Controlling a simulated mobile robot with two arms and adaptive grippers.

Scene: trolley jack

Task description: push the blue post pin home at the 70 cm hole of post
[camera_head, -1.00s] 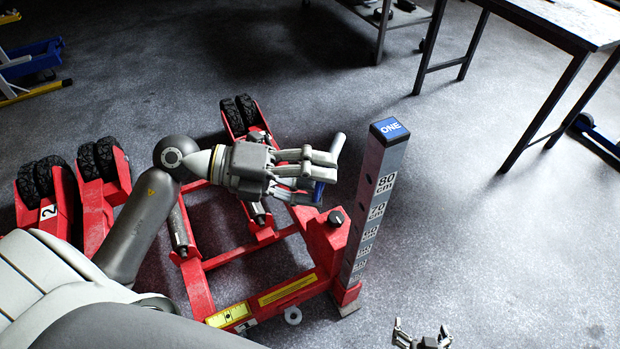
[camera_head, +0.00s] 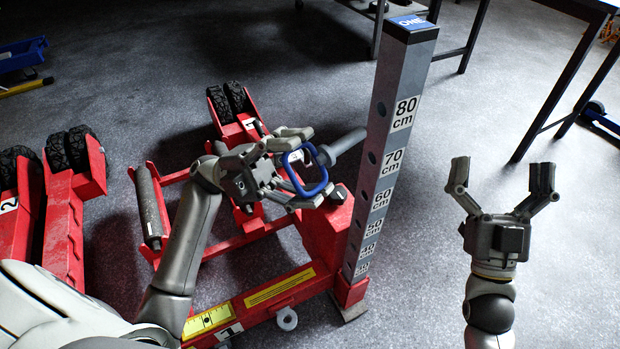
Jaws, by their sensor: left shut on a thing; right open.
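The grey post (camera_head: 392,140) stands upright, with a blue "ONE" cap on top and height labels down its face. Its 70 cm label (camera_head: 391,163) has a dark hole beside it on the left face. My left gripper (camera_head: 307,170) is shut on the blue-handled post pin (camera_head: 302,190). The blue loop handle sits among the fingers, and the grey shank (camera_head: 346,143) points right and slightly up toward the post's left face. I cannot tell whether the shank's tip touches the post. My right gripper (camera_head: 500,172) is open and empty, right of the post.
The red trolley jack (camera_head: 262,290) carries the post at its front corner. Another red jack (camera_head: 65,200) with black wheels stands at the left. A table (camera_head: 575,80) stands at the back right.

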